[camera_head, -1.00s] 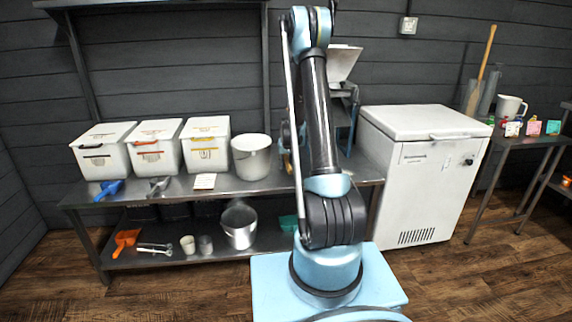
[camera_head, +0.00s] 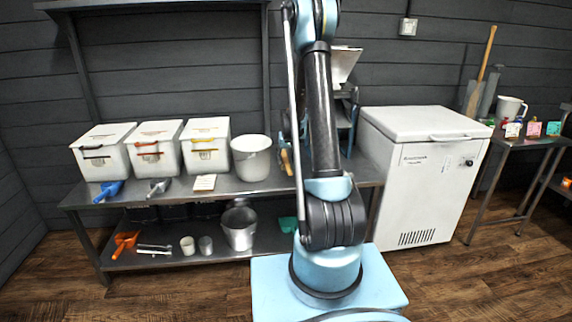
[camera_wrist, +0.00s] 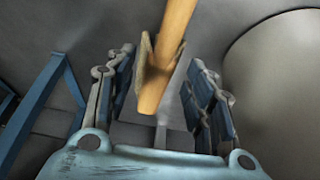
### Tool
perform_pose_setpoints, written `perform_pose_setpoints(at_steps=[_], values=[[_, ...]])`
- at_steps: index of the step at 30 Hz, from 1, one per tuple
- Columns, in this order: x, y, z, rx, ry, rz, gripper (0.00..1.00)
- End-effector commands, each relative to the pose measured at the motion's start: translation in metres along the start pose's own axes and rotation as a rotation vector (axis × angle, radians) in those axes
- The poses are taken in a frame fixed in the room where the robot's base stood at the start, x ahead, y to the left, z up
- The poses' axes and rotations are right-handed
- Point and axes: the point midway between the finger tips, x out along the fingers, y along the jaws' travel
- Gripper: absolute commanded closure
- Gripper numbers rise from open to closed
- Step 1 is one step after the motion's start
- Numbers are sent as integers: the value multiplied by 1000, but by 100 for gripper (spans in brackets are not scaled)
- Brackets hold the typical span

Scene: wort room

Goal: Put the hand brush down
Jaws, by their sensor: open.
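The hand brush has a light wooden handle, which in the wrist view (camera_wrist: 168,62) lies between the spread fingers of my gripper (camera_wrist: 163,72). Gaps show between the handle and the fingers on both sides. A tan piece shows around the handle; I cannot tell if it is bristles. In the head view the handle (camera_head: 286,162) shows on the steel table (camera_head: 235,187), just right of the white bucket (camera_head: 251,160). My gripper is mostly hidden behind my arm in the head view. My gripper is open.
Three white bins stand left of the bucket, with a blue scoop (camera_head: 108,191), a grey scoop (camera_head: 158,187) and a card (camera_head: 205,183) before them. A blue-framed machine (camera_head: 345,110) stands right of the brush. A white chest freezer (camera_head: 420,175) stands farther right.

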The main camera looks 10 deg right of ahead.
Motion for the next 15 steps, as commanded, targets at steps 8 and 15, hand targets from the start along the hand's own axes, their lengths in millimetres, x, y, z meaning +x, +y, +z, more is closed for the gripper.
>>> perform_pose_setpoints(at_steps=[8,15], values=[[-39,0,0,0,0,0,51],[-68,0,0,0,0,0,51]])
